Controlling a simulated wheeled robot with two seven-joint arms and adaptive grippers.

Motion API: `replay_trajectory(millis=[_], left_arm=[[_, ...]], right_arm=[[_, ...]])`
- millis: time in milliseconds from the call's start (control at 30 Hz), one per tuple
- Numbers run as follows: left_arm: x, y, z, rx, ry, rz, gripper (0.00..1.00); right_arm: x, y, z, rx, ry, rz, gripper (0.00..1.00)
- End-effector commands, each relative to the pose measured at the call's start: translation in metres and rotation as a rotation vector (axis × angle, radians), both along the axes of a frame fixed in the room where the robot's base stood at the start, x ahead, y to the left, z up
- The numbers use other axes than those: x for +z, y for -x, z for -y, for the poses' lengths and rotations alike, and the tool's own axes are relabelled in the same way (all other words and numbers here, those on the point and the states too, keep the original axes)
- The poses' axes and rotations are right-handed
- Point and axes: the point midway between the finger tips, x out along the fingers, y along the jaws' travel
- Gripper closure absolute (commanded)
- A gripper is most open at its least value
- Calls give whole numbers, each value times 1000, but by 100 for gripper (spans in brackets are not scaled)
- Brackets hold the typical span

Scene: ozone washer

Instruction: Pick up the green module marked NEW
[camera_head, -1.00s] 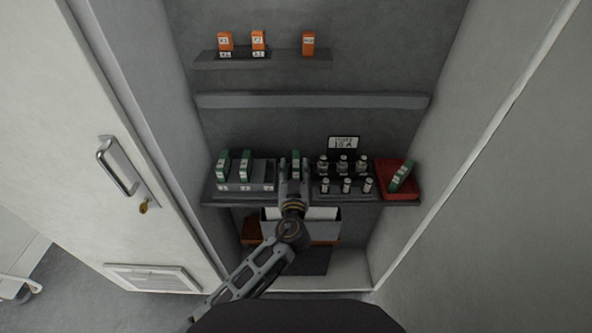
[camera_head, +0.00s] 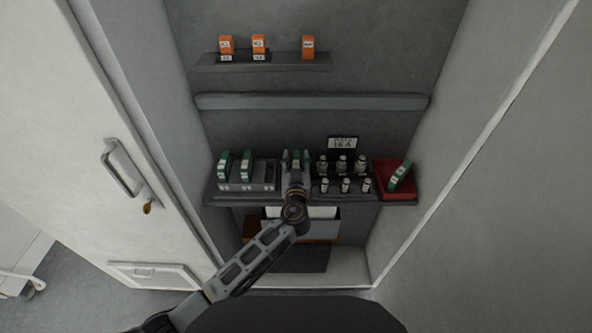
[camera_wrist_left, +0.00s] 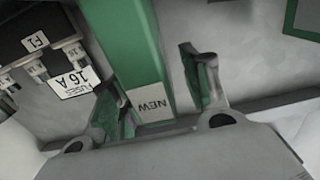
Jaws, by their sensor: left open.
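The green module marked NEW (camera_wrist_left: 135,50) stands between the two open fingers of my left gripper in the left wrist view, its white NEW label facing the camera. My left gripper (camera_wrist_left: 160,95) has one finger on each side of the module; whether either finger touches it I cannot tell. In the head view my left gripper (camera_head: 295,162) is at the lower shelf, and the green module (camera_head: 296,155) shows only partly between its fingers. My right gripper is not in view.
Left on the lower shelf (camera_head: 300,197) is a grey holder (camera_head: 262,175) with two green modules (camera_head: 223,164). Right are several small fuses (camera_head: 345,185), a sign (camera_head: 343,143) and a red tray (camera_head: 384,192) with a green module (camera_head: 400,176). Orange modules (camera_head: 308,47) stand above. An open cabinet door (camera_head: 85,130) is left.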

Motion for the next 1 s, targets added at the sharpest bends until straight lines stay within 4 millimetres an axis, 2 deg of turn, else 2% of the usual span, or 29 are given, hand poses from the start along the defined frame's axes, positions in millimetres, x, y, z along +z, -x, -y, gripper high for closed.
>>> replay_trajectory(millis=[200,233,567,1000], left_arm=[[0,0,0,0,0,0,54],[0,0,0,0,0,0,56],[0,0,0,0,0,0,99],[3,0,0,0,1,1,100]], right_arm=[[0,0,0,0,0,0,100],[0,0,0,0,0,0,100],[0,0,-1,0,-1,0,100],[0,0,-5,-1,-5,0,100]])
